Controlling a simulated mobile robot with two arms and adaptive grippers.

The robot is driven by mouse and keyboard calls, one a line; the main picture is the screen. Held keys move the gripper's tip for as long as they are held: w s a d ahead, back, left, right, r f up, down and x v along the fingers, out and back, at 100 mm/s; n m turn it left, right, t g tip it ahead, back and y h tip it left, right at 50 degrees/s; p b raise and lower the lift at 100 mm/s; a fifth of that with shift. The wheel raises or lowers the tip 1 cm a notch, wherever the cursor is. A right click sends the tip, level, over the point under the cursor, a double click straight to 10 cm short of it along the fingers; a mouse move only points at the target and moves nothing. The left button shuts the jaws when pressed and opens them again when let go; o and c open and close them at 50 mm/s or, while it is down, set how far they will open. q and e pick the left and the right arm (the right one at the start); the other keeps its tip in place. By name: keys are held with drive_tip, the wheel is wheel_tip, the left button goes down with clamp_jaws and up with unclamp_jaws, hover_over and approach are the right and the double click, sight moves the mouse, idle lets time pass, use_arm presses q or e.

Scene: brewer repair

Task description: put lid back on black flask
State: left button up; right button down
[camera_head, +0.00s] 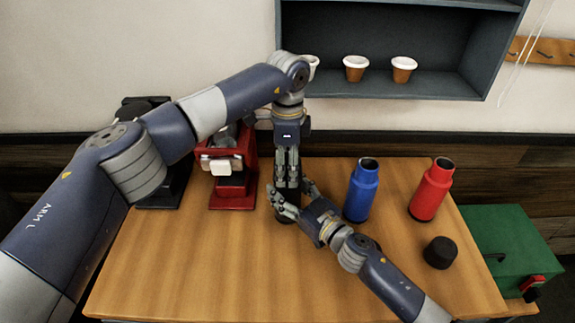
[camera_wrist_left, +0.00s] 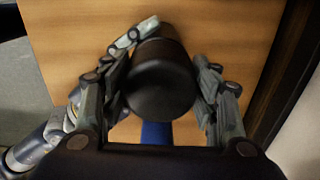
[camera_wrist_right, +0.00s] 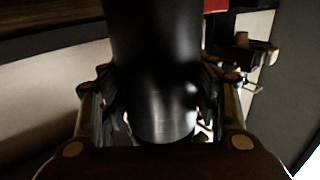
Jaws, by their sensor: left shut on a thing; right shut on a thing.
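The black flask (camera_wrist_right: 155,50) is upright beside the centre of the table, mostly hidden behind my grippers in the head view. My right gripper (camera_head: 284,204) is shut around its body from the right side. My left gripper (camera_head: 288,180) points straight down above it, shut on a round black lid (camera_wrist_left: 160,88). In the left wrist view, the lid is close to the camera and the flask's dark body (camera_wrist_left: 163,48) shows just beyond it. Lid and flask look in line, but I cannot tell whether the lid is seated. The right gripper's fingers also show there (camera_wrist_left: 134,36).
A blue flask (camera_head: 362,190) and a red flask (camera_head: 431,189) stand open on the wooden table (camera_head: 190,270). Another black lid (camera_head: 440,252) lies at the right. A red brewer (camera_head: 232,170) stands at the back left. A green box (camera_head: 510,240) is beside the table.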

use_arm(q)
drive_tip(key=m, duration=0.4)
drive_tip(key=shift+m, duration=0.3)
drive_tip(key=m, duration=1)
drive_tip(key=shift+f, duration=0.1)
drive_tip(key=m, duration=0.6)
drive_tip(key=shift+m, duration=0.4)
drive_tip(key=m, duration=0.6)
drive_tip(key=shift+a+m, duration=0.1)
drive_tip(key=shift+m, duration=0.3)
drive_tip(key=m, duration=0.6)
drive_tip(key=shift+m, duration=0.4)
drive_tip(key=m, duration=0.6)
drive_tip(key=shift+w+m, duration=0.1)
drive_tip(key=shift+m, duration=0.2)
drive_tip(key=m, duration=0.6)
drive_tip(key=shift+m, duration=0.4)
drive_tip(key=m, duration=0.6)
drive_tip(key=shift+f, duration=0.1)
drive_tip(key=o, duration=1.3)
drive_tip(key=shift+c, duration=0.2)
wheel_tip(320, 180, up, 12)
drive_tip(key=shift+r, duration=0.1)
